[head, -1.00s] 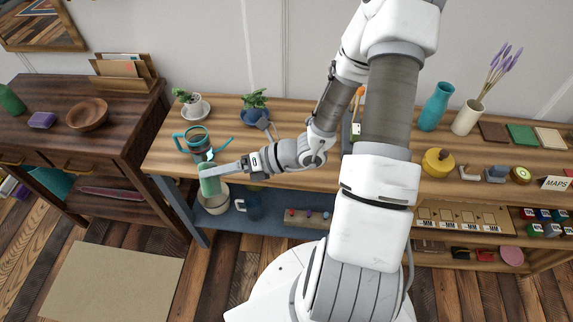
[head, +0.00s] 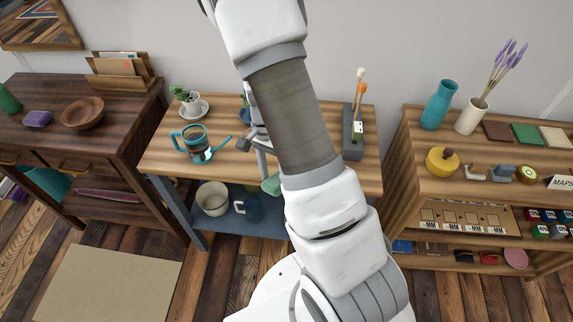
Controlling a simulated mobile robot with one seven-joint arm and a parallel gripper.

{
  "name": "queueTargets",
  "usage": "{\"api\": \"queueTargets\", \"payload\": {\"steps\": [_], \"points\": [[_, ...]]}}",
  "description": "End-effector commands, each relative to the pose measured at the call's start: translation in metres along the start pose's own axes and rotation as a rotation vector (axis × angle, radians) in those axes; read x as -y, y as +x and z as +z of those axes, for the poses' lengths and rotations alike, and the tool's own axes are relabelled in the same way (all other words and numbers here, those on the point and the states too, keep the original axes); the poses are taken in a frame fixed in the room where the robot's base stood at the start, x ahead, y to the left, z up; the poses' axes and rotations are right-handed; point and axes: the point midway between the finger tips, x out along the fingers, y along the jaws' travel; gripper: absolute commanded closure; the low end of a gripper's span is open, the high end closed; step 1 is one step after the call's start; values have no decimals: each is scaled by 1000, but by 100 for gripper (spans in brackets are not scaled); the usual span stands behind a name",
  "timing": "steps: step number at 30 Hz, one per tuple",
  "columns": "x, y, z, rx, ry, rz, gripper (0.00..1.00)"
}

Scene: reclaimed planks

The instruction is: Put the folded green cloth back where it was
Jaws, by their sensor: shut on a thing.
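The folded green cloth (head: 271,185) is a small pale-green shape at the front edge of the middle table, partly hidden behind my arm. My gripper (head: 266,172) is shut on it, pointing down and toward the table's front. Most of the gripper and wrist is hidden by my own arm. Whether the cloth touches the table edge cannot be told.
The tabletop's front right is clear.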

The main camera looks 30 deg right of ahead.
Motion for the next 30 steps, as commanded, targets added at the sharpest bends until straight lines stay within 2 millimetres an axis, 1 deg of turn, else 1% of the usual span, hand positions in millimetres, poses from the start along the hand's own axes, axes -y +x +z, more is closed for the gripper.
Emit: {"api": "queueTargets", "payload": {"steps": [1,5,6,9,12,15,17,20,23,30], "points": [[-4,-3,-16,-42,-60,-25,79],[-13,-20,-62,-138,-226,-89,79],[-16,-28,-78,-165,-275,-110,79],[-23,-47,-112,-210,-380,-148,79],[-28,-68,-139,-238,-458,-178,79],[-32,-86,-158,-256,-515,-199,79],[-34,-96,-167,-263,-539,-208,79],[-35,-104,-173,-267,-566,-216,79],[-30,-101,-166,-267,-578,-218,79],[-2,-65,-122,-264,-580,-217,79]]}}
